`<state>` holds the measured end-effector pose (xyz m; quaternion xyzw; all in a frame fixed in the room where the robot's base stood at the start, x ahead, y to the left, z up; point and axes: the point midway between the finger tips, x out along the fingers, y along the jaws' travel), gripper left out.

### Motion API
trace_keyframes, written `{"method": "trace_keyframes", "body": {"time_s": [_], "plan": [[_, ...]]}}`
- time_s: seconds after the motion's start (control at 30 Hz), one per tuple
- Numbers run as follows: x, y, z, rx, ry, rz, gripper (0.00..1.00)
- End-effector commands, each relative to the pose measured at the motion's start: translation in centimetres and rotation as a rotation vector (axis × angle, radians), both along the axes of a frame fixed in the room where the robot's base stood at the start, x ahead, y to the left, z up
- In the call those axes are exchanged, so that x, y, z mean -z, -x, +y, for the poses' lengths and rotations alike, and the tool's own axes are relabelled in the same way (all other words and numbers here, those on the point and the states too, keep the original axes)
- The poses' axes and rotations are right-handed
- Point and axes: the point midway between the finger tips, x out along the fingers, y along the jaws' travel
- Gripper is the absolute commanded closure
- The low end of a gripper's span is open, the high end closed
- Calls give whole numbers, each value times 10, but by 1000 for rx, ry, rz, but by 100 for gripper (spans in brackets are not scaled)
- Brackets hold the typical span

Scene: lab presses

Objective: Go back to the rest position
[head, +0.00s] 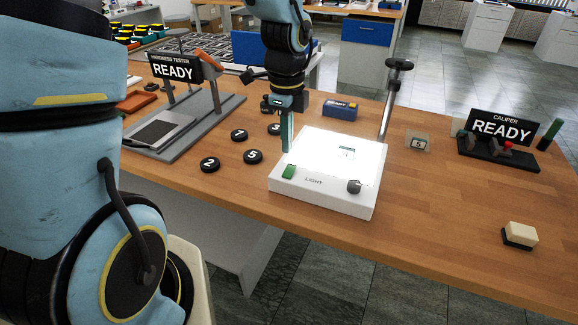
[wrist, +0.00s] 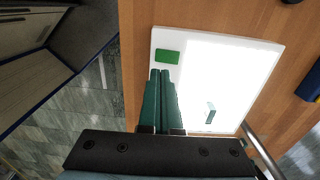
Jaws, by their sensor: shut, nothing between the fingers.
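My gripper (head: 286,132) points down with its green fingers closed together and nothing between them. In the head view it hangs at the left back edge of the white light box (head: 325,203), above or beside the green button (head: 289,172). In the wrist view the shut fingertips (wrist: 160,73) lie just below the green button (wrist: 168,56) on the white box (wrist: 270,45). I cannot tell whether they touch it. The panel glows bright white, with a small greenish piece (wrist: 210,113) on it.
A hardness tester sign (head: 174,68) reading READY stands at the left, with numbered black discs (head: 210,164) nearby. A caliper station (head: 500,127) and a cream block (head: 520,235) are at the right. A post (head: 391,100) rises behind the box.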

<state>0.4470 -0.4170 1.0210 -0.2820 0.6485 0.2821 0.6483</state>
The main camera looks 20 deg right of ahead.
Motion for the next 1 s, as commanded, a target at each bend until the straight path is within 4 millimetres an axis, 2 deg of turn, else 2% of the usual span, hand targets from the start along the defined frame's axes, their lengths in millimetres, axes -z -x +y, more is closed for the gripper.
{"method": "trace_keyframes", "body": {"time_s": [0.2, 0.27, 0.33, 0.47, 0.5, 0.6, 0.7, 0.83, 0.9, 1.0], "plan": [[0, -1, 3, -18, 0, -1, 100], [-2, -5, 11, -77, 1, -5, 100], [-5, -12, 29, -216, 4, -14, 100], [-15, -28, 86, -665, 22, -35, 100], [-18, -31, 106, -832, 31, -43, 100], [-25, -33, 156, -1250, 61, -57, 100], [-30, -29, 197, -1624, 94, -63, 100], [-34, -20, 233, -1984, 133, -63, 100], [-35, -16, 244, -2107, 149, -60, 100], [-36, -13, 253, -2202, 161, -57, 100]]}}
